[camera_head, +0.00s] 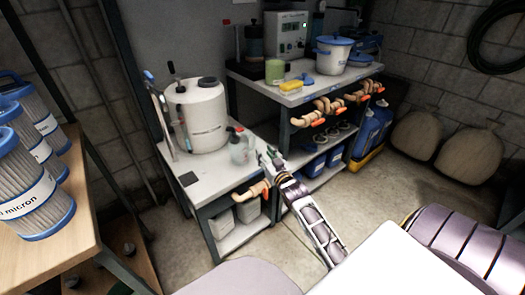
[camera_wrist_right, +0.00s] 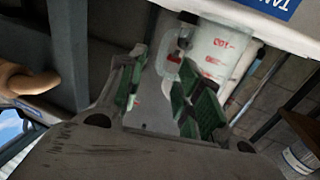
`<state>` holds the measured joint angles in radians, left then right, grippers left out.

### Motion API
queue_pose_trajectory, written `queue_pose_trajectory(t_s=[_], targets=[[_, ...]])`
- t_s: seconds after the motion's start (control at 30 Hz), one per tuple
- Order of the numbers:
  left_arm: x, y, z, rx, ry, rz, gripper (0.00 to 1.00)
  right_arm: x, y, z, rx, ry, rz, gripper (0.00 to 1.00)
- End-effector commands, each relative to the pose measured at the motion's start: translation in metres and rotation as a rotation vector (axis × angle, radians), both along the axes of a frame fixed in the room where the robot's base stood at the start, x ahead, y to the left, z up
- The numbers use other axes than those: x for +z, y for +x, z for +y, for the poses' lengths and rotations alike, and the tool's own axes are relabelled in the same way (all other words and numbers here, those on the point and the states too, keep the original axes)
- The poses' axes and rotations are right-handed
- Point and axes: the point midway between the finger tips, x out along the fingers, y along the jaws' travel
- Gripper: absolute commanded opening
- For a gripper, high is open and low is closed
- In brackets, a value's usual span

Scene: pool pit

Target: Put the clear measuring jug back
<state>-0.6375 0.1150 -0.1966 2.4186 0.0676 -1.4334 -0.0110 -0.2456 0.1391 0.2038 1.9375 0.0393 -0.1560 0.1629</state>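The clear measuring jug (camera_head: 240,148) stands on the lower white bench (camera_head: 212,178), beside a large white tank. In the right wrist view the jug (camera_wrist_right: 220,48) shows red markings, and its handle is towards my gripper. My right gripper (camera_head: 268,157) is just right of the jug in the head view. In the right wrist view its green-padded fingers (camera_wrist_right: 163,95) are apart, with the handle just beyond the gap. I cannot tell whether they touch it. My left gripper is not in view.
The white tank (camera_head: 195,115) stands behind the jug. A dark square (camera_head: 189,179) lies at the bench's front left. A higher shelf unit (camera_head: 300,95) at the right holds a white bucket (camera_head: 332,54) and a green container (camera_head: 275,71). Filter cartridges (camera_head: 35,185) stand on a wooden bench at left.

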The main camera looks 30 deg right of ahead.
Motion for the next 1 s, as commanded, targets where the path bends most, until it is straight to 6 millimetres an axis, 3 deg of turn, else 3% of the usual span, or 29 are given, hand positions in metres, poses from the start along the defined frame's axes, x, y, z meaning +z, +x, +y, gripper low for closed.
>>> queue_pose_trajectory(t_s=[0.1, 0.4, 1.0], targets=[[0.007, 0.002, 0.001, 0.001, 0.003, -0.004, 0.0, 0.0, -0.01, 0.002, 0.0, 0.0, 0.001, 0.35], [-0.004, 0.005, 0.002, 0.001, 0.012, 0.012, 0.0, 0.0, -0.027, 0.004, 0.0, 0.0, 0.001, 0.35], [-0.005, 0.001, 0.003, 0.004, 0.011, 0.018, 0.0, 0.0, -0.029, 0.005, 0.0, 0.0, 0.0, 0.35]])
